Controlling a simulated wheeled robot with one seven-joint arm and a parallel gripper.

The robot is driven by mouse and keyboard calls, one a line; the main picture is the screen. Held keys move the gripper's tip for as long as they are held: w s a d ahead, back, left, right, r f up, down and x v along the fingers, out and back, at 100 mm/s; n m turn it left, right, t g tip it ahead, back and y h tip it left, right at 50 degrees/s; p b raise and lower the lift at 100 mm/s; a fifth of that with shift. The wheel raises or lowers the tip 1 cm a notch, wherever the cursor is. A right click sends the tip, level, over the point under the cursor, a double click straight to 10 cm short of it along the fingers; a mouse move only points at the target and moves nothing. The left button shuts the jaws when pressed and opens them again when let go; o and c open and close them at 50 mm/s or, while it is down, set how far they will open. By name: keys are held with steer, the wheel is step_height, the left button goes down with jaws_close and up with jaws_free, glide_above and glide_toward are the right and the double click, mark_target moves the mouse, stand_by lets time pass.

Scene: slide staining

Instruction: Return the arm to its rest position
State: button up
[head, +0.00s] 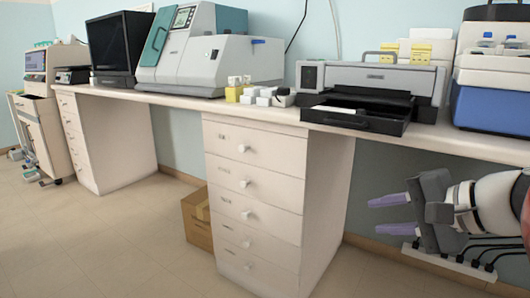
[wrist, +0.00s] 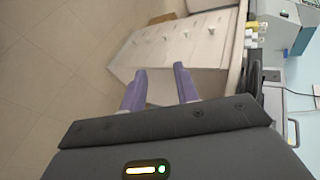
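My gripper (head: 388,201) is at the lower right in the head view, in front of and below the bench top, with its purple fingers pointing left. In the wrist view my gripper (wrist: 160,84) has its two purple fingers apart, with nothing between them. It is open and empty. The fingers are clear of the bench and the drawer cabinet.
The bench top (head: 283,106) carries a large white and teal machine (head: 205,55), small boxes (head: 262,94), a printer-like device (head: 372,79) and a blue and white container (head: 490,105). A drawer cabinet (head: 245,180) stands below.

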steer(key=s+a+f+n+g+h+p, duration=0.1)
steer(key=s+a+f+n+h, duration=0.1)
steer(key=s+f+n, duration=0.3)
steer(key=s+a+f+n+g+h+p, duration=0.1)
steer(key=s+f+n+h, duration=0.4)
steer(key=f, duration=0.5)
steer(key=shift+s+a+f+n+g+h, duration=0.3)
steer(key=shift+s+a+n+g, duration=0.15)
steer(key=shift+a+g, duration=0.4)
